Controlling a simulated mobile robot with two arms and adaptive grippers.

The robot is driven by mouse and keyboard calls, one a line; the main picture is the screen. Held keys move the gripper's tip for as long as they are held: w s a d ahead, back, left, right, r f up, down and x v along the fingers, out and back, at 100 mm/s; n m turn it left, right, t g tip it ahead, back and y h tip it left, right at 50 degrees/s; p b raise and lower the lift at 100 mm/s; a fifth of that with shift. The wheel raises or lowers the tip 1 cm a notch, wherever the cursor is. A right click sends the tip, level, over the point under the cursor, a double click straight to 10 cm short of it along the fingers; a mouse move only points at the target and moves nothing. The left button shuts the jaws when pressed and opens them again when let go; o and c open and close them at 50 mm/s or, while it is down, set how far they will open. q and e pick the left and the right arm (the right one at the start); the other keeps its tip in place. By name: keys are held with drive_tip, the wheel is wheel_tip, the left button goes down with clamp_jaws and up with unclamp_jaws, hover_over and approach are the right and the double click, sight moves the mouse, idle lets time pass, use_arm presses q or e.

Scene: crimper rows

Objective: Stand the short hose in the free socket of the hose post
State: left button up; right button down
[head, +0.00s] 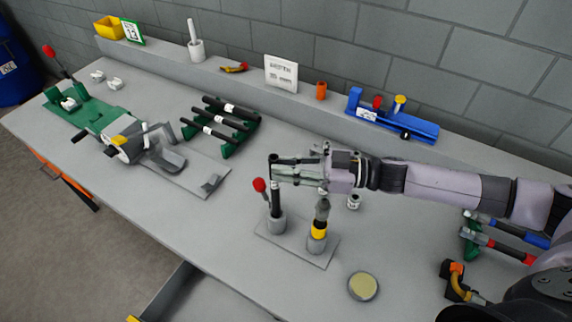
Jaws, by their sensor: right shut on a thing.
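The hose post is a grey base plate (269,238) with two upright grey sockets. The left socket (277,224) has a short black hose (275,199) upright at its mouth; how deep it sits cannot be told. The right socket (316,246) holds a piece with a yellow band and a dark grey top (321,211). My right gripper (274,171) reaches in from the right above the post and is shut on the upper part of the black hose. My left gripper is not in view.
A red knob (260,185) stands close left of the hose. A round yellowish dish (363,286) lies in front. Behind are a green rack with black hoses (222,121) and a crimping machine (135,143) on a plate. A blue tray (392,120) is on the back ledge.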

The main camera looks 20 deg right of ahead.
drive_tip(key=shift+p, duration=0.4)
idle(0.5)
drive_tip(key=shift+f+b, duration=0.5)
drive_tip(key=shift+f, duration=0.15)
drive_tip(key=shift+r, duration=0.1)
idle(0.4)
drive_tip(key=shift+r+p, duration=0.2)
drive_tip(key=shift+p, duration=0.35)
idle(0.3)
drive_tip(key=shift+p, duration=0.65)
idle(1.0)
drive_tip(key=shift+f+b, duration=0.3)
drive_tip(key=shift+f, duration=0.1)
drive_tip(key=shift+r, duration=0.15)
